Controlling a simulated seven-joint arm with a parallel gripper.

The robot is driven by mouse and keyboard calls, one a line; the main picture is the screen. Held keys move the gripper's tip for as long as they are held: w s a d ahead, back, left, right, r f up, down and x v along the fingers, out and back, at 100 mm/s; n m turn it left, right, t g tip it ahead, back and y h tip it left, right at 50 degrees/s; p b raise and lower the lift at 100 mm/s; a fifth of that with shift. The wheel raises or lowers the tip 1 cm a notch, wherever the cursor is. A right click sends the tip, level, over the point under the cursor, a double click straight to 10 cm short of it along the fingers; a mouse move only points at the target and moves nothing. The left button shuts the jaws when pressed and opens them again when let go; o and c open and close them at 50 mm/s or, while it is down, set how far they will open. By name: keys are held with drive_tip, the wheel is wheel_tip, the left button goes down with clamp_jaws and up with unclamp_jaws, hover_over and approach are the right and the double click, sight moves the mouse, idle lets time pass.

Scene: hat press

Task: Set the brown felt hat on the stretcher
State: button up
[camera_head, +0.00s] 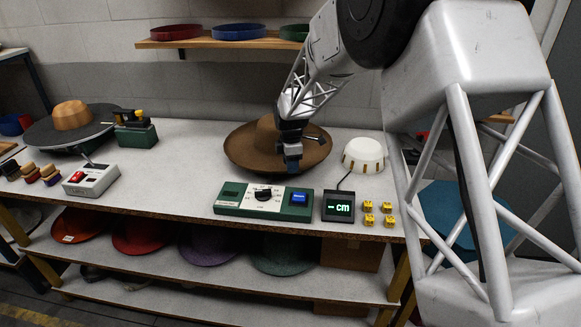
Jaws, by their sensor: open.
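The brown felt hat (246,148) sits on the white bench, brim down and crown up, near the middle of the bench. The white domed stretcher (364,152) with gold-coloured slots stands just to its right, with nothing on it. My gripper (291,166) is open, pointing down over the right part of the hat's brim, beside the crown. It hides part of the crown and brim. I cannot tell whether the fingers touch the felt.
A green control box (264,202) and a small "cm" display (338,207) stand at the bench's front edge, with several yellow blocks (368,206) to the right. A grey lever box (91,179) and a press with a tan crown block (72,116) are at left.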

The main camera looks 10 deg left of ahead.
drive_tip(key=shift+r, duration=3.1)
drive_tip(key=shift+s+d+r, duration=0.15)
drive_tip(key=shift+d+r, duration=0.05)
drive_tip(key=s+d+r+m+t, duration=0.1)
drive_tip(key=s+d+r+m, duration=0.45)
drive_tip(key=s+d, duration=0.4)
drive_tip(key=s+d+r+m, duration=0.5)
drive_tip(key=s+d+r, duration=0.2)
drive_tip(key=s+d, duration=0.25)
drive_tip(key=s+d+m, duration=0.3)
drive_tip(key=s+m, duration=0.1)
drive_tip(key=s, duration=0.6)
drive_tip(key=s+d+f+m+t, duration=0.1)
drive_tip(key=s+d+m, duration=0.3)
drive_tip(key=s, duration=0.5)
drive_tip(key=s+d+f+m, duration=0.1)
drive_tip(key=s+d+m, duration=0.2)
drive_tip(key=s, duration=0.7)
drive_tip(key=shift+s+d+m+t, duration=0.25)
drive_tip(key=shift+s+m+t, duration=0.1)
drive_tip(key=shift+m, duration=0.1)
